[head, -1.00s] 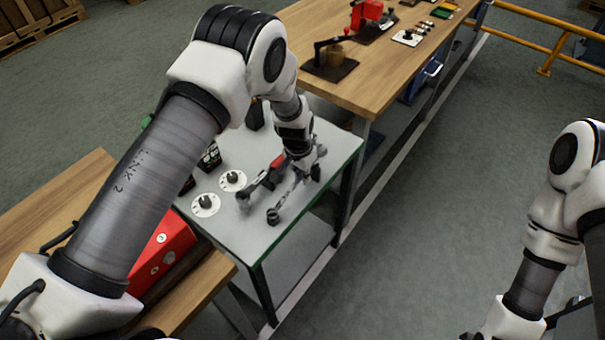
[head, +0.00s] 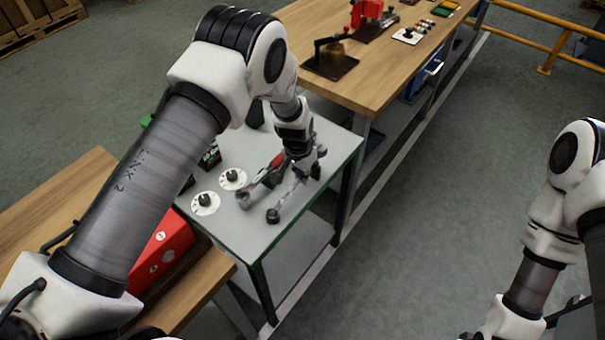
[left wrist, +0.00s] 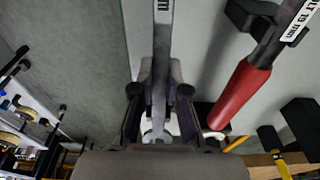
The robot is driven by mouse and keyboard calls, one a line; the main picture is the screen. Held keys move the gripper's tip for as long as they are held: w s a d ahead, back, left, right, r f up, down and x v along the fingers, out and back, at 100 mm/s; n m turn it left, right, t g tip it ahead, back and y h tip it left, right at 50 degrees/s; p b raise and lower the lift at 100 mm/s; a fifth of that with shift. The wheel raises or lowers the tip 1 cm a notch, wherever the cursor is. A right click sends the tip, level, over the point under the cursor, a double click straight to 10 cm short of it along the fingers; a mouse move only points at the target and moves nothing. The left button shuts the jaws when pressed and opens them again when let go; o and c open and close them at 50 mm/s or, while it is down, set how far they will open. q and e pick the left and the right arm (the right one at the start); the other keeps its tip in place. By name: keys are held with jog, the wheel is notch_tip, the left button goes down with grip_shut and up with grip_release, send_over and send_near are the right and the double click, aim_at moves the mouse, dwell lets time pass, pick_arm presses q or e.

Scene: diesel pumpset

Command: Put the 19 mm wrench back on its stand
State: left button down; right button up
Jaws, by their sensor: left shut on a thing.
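My left gripper (head: 303,173) is over the grey table and shut on a grey metal wrench (head: 286,198). In the left wrist view, the fingers (left wrist: 158,95) close on both sides of the wrench shaft (left wrist: 161,62). A white label on the shaft ends in "m"; its number is cut off. A round black piece (head: 273,215) shows at the wrench's near end; I cannot tell whether it is a stand. A red-handled tool (left wrist: 240,92) with a "19 mm" label lies beside the wrench. My right gripper is out of view.
Black support blocks (left wrist: 300,118) stand near the red-handled tool. Two white discs with black knobs (head: 205,203) sit on the grey table (head: 235,232). A red box (head: 165,252) is at the near left. A wooden bench (head: 375,75) stands behind, with floor free to the right.

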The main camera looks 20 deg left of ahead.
pick_arm(q)
jog(key=shift+f+b, duration=0.35)
jog(key=shift+f, duration=0.2)
jog(key=c, duration=1.1)
grip_release()
jog(key=r, duration=0.4)
jog(key=s+r, duration=0.1)
jog(key=r, duration=0.7)
jog(key=shift+s+a, duration=0.2)
jog(key=shift+a, duration=0.05)
jog(key=shift+s+f, duration=0.1)
